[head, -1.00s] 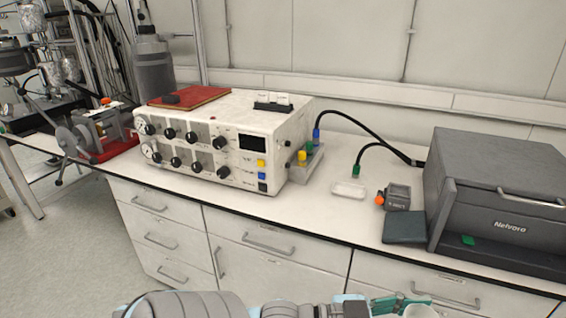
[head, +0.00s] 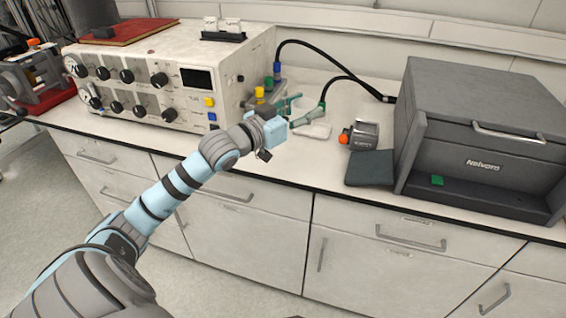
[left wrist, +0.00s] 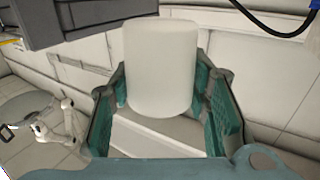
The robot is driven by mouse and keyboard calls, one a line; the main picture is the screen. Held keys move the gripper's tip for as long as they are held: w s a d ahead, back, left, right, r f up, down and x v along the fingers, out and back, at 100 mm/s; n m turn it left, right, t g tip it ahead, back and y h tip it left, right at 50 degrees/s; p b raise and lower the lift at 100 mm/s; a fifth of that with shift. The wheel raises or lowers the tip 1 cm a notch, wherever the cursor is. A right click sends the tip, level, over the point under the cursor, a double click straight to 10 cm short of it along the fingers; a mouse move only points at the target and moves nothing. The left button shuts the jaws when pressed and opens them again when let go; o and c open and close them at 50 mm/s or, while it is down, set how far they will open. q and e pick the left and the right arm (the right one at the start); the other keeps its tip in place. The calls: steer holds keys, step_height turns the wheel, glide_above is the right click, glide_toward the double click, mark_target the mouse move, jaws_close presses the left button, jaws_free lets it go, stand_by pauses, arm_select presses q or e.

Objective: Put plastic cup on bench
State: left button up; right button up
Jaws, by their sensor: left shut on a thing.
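The white plastic cup (left wrist: 160,65) fills the middle of the left wrist view, held between the green finger pads. My left gripper (head: 296,111) is shut on it and reaches over the bench (head: 305,165), in front of the right end of the control box. In the head view the pale cup is hard to make out against the white bench top. I cannot tell whether it touches the bench. My right gripper is not in view.
A control box (head: 150,80) stands to the left, with cables behind the gripper. A small clear tray (head: 317,131), a grey device with an orange knob (head: 363,135), a dark pad (head: 370,168) and a large grey machine (head: 470,120) are to the right.

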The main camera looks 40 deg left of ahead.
arm_select(q)
steer(key=w+a+r+n+y+b, duration=0.1)
steer(key=w+a+r+y, duration=0.15)
steer(key=a, duration=0.25)
steer(key=shift+h, duration=0.35)
step_height(320, 180, down, 18)
steer(key=b, duration=0.6)
steer(key=shift+s+f+b, duration=0.1)
steer(key=shift+s+b, duration=0.05)
steer(key=shift+b, duration=0.15)
steer(key=shift+f, duration=0.15)
steer(key=o, duration=0.9)
steer(key=shift+o, duration=0.2)
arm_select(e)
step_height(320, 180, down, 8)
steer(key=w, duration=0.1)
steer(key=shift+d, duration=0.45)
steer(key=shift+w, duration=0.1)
